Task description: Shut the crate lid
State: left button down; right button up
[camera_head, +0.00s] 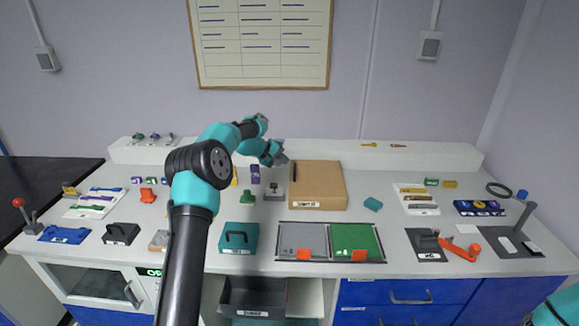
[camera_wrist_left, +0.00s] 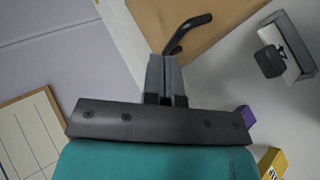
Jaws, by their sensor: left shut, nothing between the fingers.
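The crate (camera_head: 320,201) is a tan box with a white label on its front, standing at the back middle of the bench. Its tan top (camera_head: 322,174) looks flat; I cannot tell whether a gap lies under it. A black bar handle (camera_head: 295,171) runs along its left part; the handle (camera_wrist_left: 187,31) also shows bent in the left wrist view. My left gripper (camera_head: 281,159) is at the crate's back left corner, shut and empty. In the wrist view its fingertips (camera_wrist_left: 165,60) are close to the handle; contact is unclear. My right gripper is out of view.
A grey block with a black knob (camera_head: 273,191) stands just left of the crate, beside a purple item (camera_head: 255,174). A teal case (camera_head: 239,238) and a grey and green tray (camera_head: 331,259) lie in front. A white ledge (camera_head: 400,154) runs behind.

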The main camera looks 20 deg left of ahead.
pick_arm(q)
jog(key=a+f+v, duration=0.1)
jog(key=v, duration=0.7)
jog(key=shift+s+f, duration=0.2)
jog(key=shift+s, duration=0.05)
send_over(295, 170)
jog(key=s+a, duration=0.2)
notch_tip(295, 170, down, 4)
jog(key=shift+w+d+f, duration=0.1)
jog(key=shift+f, duration=1.8)
jog(key=shift+r, duration=0.15)
